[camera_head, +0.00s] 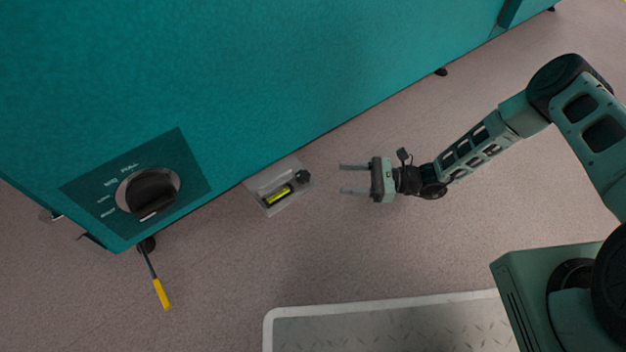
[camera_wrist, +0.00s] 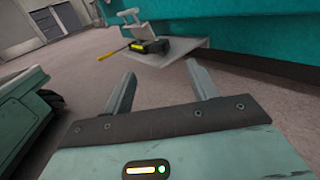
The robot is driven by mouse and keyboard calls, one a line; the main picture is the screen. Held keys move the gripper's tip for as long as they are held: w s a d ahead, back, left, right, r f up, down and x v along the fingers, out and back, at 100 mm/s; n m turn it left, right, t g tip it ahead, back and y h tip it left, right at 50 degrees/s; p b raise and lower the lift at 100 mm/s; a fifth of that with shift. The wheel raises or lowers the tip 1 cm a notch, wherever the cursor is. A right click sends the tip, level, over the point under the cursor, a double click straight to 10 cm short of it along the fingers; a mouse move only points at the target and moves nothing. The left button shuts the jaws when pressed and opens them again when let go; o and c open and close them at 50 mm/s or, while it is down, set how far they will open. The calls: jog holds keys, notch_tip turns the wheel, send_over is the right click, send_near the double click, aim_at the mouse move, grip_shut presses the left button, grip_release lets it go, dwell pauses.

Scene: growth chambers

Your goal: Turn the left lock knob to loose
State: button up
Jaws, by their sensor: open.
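A large round black knob (camera_head: 152,192) sits on a dark labelled panel at the left of the teal cabinet; its markings are too small to read fully. A small black knob (camera_head: 302,176) stands on a pale bracket (camera_head: 291,203) at the cabinet's lower edge, beside a yellow-marked level. I cannot tell which one is the left lock knob. The bracket also shows in the wrist view (camera_wrist: 190,50), beyond the fingers. My gripper (camera_head: 342,179) is open and empty, right of the bracket and apart from it. Its fingers point toward the bracket in the wrist view (camera_wrist: 161,72).
The teal cabinet (camera_head: 240,80) fills the upper left. A yellow-handled tool (camera_head: 161,293) shows below the cabinet's left corner. A pale-edged treaded plate (camera_head: 390,325) is at the bottom. The floor between gripper and bracket is clear.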

aim_at(311, 177)
jog(key=a+b, duration=0.1)
jog(key=a, duration=0.2)
jog(key=a+b, duration=0.1)
jog(key=a, duration=0.2)
jog(key=w+a+b, duration=0.1)
jog(key=a, duration=0.1)
jog(key=shift+a+f+b, duration=0.1)
jog(key=shift+a+b, duration=0.3)
jog(key=shift+a, duration=0.4)
jog(key=c, duration=1)
